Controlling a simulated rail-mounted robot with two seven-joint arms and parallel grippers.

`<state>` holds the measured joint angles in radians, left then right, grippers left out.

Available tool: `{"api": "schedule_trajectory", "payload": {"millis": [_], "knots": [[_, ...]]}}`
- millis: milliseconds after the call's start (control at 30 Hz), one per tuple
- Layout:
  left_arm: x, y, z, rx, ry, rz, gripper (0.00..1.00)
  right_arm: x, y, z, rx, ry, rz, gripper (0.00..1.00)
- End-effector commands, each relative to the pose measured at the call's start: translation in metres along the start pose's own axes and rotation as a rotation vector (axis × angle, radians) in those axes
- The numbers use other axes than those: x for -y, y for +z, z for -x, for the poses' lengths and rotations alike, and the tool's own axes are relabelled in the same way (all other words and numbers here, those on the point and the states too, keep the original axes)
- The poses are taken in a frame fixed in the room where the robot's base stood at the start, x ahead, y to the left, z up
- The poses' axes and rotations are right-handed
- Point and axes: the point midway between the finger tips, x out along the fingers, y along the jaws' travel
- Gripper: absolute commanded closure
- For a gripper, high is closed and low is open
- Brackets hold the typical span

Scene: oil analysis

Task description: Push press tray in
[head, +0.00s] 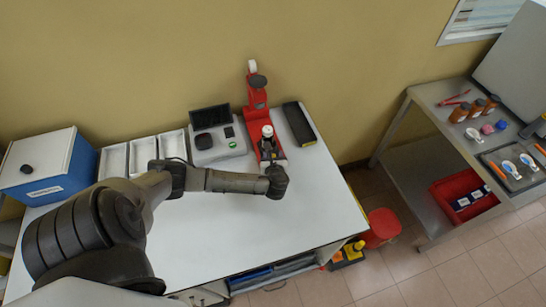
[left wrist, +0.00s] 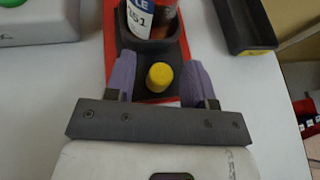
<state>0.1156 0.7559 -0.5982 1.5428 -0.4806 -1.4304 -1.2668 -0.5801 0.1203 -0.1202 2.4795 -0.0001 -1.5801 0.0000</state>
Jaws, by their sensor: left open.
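The red press (head: 257,98) stands upright near the back edge of the white table. Its dark press tray (left wrist: 172,50) sticks out at the front over a red base and carries a white-labelled bottle (left wrist: 139,18); the bottle's pale cap (head: 267,131) shows in the head view. A yellow knob (left wrist: 159,77) stands at the tray's near end. My left gripper (head: 277,181) is in front of the press. In the left wrist view its purple fingers (left wrist: 160,80) are apart, one on each side of the knob. I cannot tell whether they touch the tray. My right gripper is out of view.
A scale (head: 217,145) and white trays (head: 113,160) stand left of the press, with a blue box (head: 45,168) farther left. A black tray with a yellow end (head: 299,124) lies close on the right. The front of the table is clear.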

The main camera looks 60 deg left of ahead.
Motion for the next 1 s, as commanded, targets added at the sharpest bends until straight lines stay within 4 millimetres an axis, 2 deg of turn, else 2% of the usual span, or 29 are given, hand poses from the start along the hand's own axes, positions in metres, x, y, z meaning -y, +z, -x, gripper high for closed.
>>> {"api": "schedule_trajectory", "payload": {"millis": [433,900,1000], "knots": [[0.0,0.0004,-0.0062,0.0,0.0,0.001,0.51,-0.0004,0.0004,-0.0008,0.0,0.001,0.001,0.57],[0.0001,0.0001,-0.0059,0.0,0.0,0.001,0.96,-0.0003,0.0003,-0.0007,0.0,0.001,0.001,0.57],[0.0001,0.0001,-0.0058,0.0,0.0,0.001,1.0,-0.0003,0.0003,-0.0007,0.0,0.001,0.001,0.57]]}}
